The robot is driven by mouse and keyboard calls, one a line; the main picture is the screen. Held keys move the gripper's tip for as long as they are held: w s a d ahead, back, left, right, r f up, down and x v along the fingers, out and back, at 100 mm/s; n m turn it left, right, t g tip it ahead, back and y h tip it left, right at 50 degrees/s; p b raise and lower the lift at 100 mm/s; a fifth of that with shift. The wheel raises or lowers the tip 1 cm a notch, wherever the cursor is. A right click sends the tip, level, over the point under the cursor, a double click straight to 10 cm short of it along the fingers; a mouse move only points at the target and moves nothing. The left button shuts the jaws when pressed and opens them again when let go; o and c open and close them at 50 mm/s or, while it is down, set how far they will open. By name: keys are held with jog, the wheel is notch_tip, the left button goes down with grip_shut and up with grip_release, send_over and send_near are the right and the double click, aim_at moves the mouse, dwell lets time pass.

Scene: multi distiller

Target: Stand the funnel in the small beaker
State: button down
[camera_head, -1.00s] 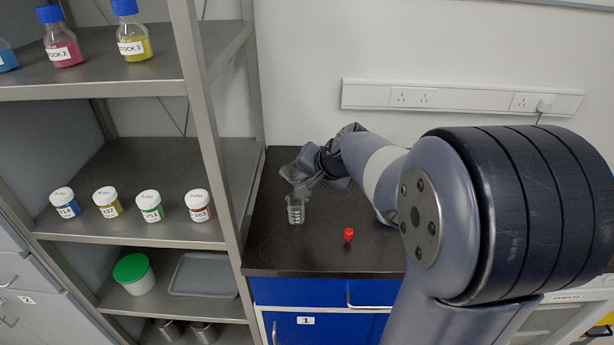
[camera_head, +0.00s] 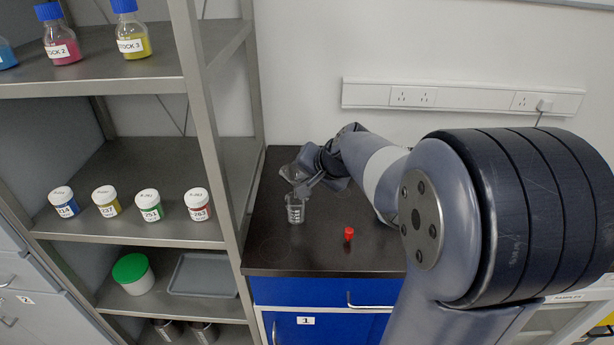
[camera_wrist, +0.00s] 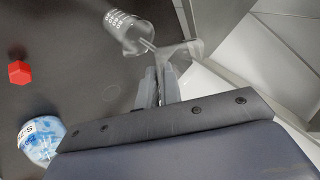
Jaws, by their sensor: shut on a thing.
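The small beaker (camera_head: 296,214) is clear with white markings and stands upright on the dark bench; in the wrist view it is at the top (camera_wrist: 122,32). The clear funnel (camera_wrist: 182,54) is between my gripper's fingertips (camera_wrist: 160,86), its wide cone to the right and its thin stem pointing toward the beaker's mouth. The stem's tip overlaps the beaker's rim; I cannot tell whether it is inside. In the head view the funnel (camera_head: 290,172) is faint above the beaker, and my gripper (camera_head: 303,187) is shut on it, tilted down close above the beaker.
A small red-topped item (camera_head: 349,234) stands on the bench, right of the beaker. A labelled vessel with blue contents (camera_wrist: 40,138) shows in the wrist view. A metal shelf post (camera_head: 213,150) rises left of the bench. Bench front left is clear.

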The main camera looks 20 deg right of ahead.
jog(key=shift+f+b, duration=2.35)
jog(key=shift+f, duration=0.15)
jog(key=c, duration=1.6)
grip_release()
jog(key=shift+s, duration=0.1)
jog(key=shift+c, duration=0.2)
jog(key=shift+o, duration=0.6)
jog(key=shift+f, duration=0.1)
jog(key=shift+s, duration=0.1)
jog(key=v, duration=1.1)
jog(key=shift+r+p, duration=0.25)
jog(key=shift+p, duration=0.15)
